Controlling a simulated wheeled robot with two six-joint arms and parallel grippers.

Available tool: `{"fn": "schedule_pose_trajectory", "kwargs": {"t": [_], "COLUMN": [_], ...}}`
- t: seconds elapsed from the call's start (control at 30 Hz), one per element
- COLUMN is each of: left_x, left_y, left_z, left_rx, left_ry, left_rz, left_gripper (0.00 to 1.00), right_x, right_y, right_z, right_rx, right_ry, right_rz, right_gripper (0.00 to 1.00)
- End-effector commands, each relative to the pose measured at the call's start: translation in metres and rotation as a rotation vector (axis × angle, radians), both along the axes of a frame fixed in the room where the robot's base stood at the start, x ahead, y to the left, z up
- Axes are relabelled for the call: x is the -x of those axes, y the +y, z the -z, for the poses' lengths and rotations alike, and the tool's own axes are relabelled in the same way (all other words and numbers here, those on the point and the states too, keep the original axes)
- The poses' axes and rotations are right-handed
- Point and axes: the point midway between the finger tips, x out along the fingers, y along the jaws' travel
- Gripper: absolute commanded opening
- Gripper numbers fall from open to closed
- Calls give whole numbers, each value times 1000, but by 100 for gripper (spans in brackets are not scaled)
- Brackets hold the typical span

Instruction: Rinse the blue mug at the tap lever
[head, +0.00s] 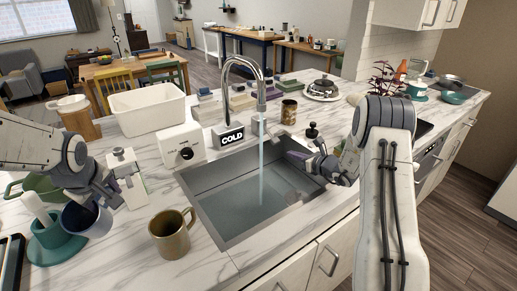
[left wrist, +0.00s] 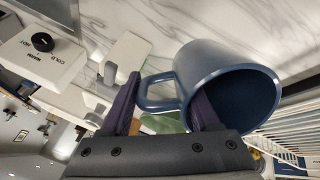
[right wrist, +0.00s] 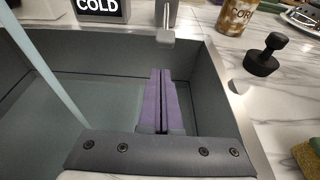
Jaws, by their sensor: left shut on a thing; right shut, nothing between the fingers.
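The blue mug (head: 88,219) is at the left of the head view, beside a teal holder. My left gripper (head: 105,197) is shut on it; in the left wrist view the mug's (left wrist: 230,85) mouth is towards the camera and its handle lies between the purple fingers (left wrist: 165,98). The chrome tap (head: 258,75) stands behind the sink, with a water stream (head: 261,170) running into the basin. A small grey lever (right wrist: 165,37) shows at its base in the right wrist view. My right gripper (head: 302,157) is shut and empty over the sink's right side, its fingertips (right wrist: 161,74) below the lever.
The sink (head: 220,225) is in the middle of the counter. An olive mug (head: 171,235) stands at its front left, between the blue mug and the basin. A white dial box (head: 182,145), a COLD sign (head: 228,135) and a black-knobbed stopper (head: 311,132) stand around the sink.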

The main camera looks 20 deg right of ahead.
Motion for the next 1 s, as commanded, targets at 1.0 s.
{"fn": "schedule_pose_trajectory", "kwargs": {"t": [1.0], "left_x": [0], "left_y": [2], "left_z": [-24], "left_rx": [-1], "left_ry": [-2], "left_rz": [-4], "left_gripper": [0], "right_x": [-88], "right_y": [35], "right_z": [28], "right_rx": [1], "right_ry": [1], "right_rz": [-5], "right_gripper": [0]}}
